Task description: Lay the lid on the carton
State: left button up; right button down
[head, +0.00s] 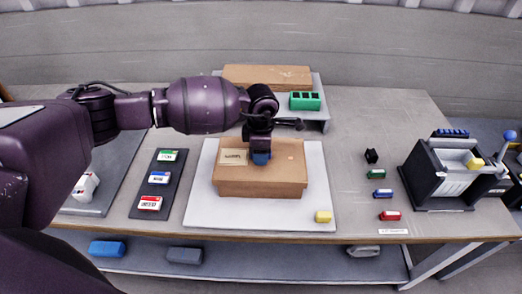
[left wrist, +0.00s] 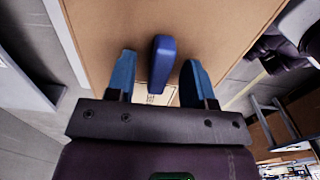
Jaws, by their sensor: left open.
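The brown cardboard carton (head: 262,189) stands on a pale mat in the middle of the table. A flat brown lid (head: 285,150) with a paper label lies on top of it, and looks level. A blue handle (left wrist: 161,62) stands up from the brown surface in the left wrist view. My left gripper (head: 261,158) is over the lid, pointing down. In the left wrist view my left gripper (left wrist: 156,80) is open, with one blue finger on each side of the handle and gaps between. My right gripper is not in view.
A yellow block (head: 323,217) sits at the mat's front right corner. A dark label board (head: 154,183) lies left of the mat (head: 202,212). Small coloured blocks and a black machine (head: 440,175) stand to the right. A raised shelf behind holds a brown board (head: 267,77) and a green holder (head: 305,101).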

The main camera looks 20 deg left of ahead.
pick_arm(q)
notch_tip(320, 180, up, 11)
jog(key=shift+f, duration=0.15)
dwell(0.7)
